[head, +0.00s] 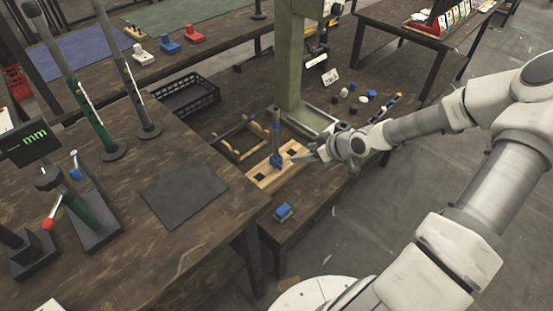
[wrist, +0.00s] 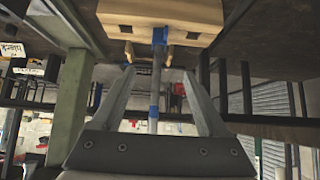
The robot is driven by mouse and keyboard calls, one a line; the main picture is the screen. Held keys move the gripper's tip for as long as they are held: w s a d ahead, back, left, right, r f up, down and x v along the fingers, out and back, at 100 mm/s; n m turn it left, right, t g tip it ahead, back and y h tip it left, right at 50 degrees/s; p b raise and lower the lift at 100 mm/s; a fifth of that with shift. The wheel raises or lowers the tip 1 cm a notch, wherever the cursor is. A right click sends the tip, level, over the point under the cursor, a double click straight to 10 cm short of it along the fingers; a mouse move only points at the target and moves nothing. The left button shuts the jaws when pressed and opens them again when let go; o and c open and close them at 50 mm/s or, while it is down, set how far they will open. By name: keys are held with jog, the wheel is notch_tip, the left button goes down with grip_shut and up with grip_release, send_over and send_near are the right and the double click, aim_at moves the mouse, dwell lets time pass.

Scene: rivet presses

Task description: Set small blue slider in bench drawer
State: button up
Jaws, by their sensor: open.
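A small blue block-like piece (head: 283,211) sits near the front corner of the low dark bench and may be the small blue slider. My gripper (head: 302,157) is open beside a thin upright rod with a blue foot (head: 276,160), which stands at a light wooden block with dark square holes (head: 262,181). In the wrist view the rod (wrist: 153,112) appears between the open fingers (wrist: 159,78), with no visible grip. I cannot make out a drawer.
A green press column (head: 288,60) rises just behind the block. A black crate (head: 190,97) and wooden rack (head: 240,145) stand to its left. Several small knobs (head: 362,99) lie behind my gripper. A dark mat (head: 184,192) lies bare on the near left bench.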

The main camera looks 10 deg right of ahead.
jog(key=b, duration=0.6)
send_near(278, 157)
jog(key=x, duration=0.5)
jog(key=shift+s+a+f, duration=0.1)
jog(key=shift+a+f, duration=0.05)
jog(key=shift+b+x, duration=1.5)
jog(key=shift+x, duration=1.45)
grip_shut()
